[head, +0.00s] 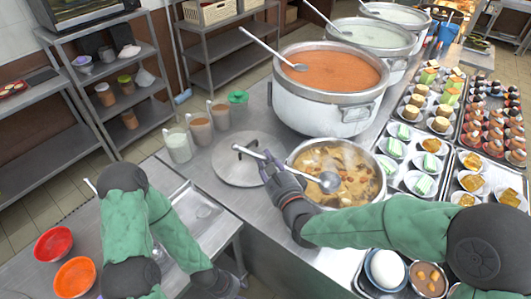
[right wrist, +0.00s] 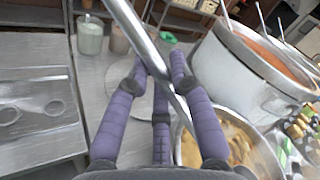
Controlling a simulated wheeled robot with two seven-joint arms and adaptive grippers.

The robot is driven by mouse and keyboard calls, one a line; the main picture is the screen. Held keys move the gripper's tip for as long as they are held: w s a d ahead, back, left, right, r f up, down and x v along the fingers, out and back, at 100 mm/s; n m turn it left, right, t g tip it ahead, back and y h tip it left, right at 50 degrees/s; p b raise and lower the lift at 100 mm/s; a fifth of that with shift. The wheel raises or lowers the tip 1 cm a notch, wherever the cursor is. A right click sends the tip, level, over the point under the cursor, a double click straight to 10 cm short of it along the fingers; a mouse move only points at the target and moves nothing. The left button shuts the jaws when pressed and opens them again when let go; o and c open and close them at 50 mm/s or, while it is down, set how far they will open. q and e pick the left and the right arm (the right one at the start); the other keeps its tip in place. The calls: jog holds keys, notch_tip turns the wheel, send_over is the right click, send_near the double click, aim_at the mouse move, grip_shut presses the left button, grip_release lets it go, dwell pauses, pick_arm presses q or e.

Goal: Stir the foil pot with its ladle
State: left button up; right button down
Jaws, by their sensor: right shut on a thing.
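The steel pot of brown, chunky soup (head: 349,149), which seems to be the foil pot, stands on the counter in the head view; its rim also shows in the right wrist view (right wrist: 262,126). My right gripper (head: 272,165) is at the pot's left rim, shut on the handle of a steel ladle (head: 329,183). The ladle's bowl is over the soup; I cannot tell whether it touches it. In the right wrist view the handle (right wrist: 135,32) runs slantwise between the purple fingers (right wrist: 160,70). My left gripper (head: 226,285) is low at the left, its fingers unclear.
A large pot of orange congee (head: 330,105) stands behind the soup pot, with more stockpots beyond. A round lid (head: 240,172) lies left of the soup pot. Cups (head: 200,128) stand behind the lid. Trays of small dishes (head: 405,180) fill the right side.

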jog(key=s, duration=0.1)
jog(key=s+r, duration=0.1)
jog(key=s, duration=0.1)
jog(key=shift+d+r, duration=0.1)
jog(key=shift+r, duration=0.15)
jog(key=shift+d, duration=0.1)
jog(key=w+d+r+m+t+h+b, duration=0.2)
jog(key=w+d+r+m+h, duration=0.15)
jog(key=w+d, duration=0.5)
jog(key=w+d+r+m+t+h+b, duration=0.1)
jog(key=w+d+r+m+h+b, duration=0.25)
jog(key=w+d, duration=0.5)
notch_tip(320, 180, down, 15)
jog(key=w+a+m+y+b, duration=0.1)
jog(key=b, duration=0.8)
jog(key=shift+w+a+y, duration=0.15)
jog(key=shift+a+y, duration=0.1)
jog(key=shift+y, duration=0.15)
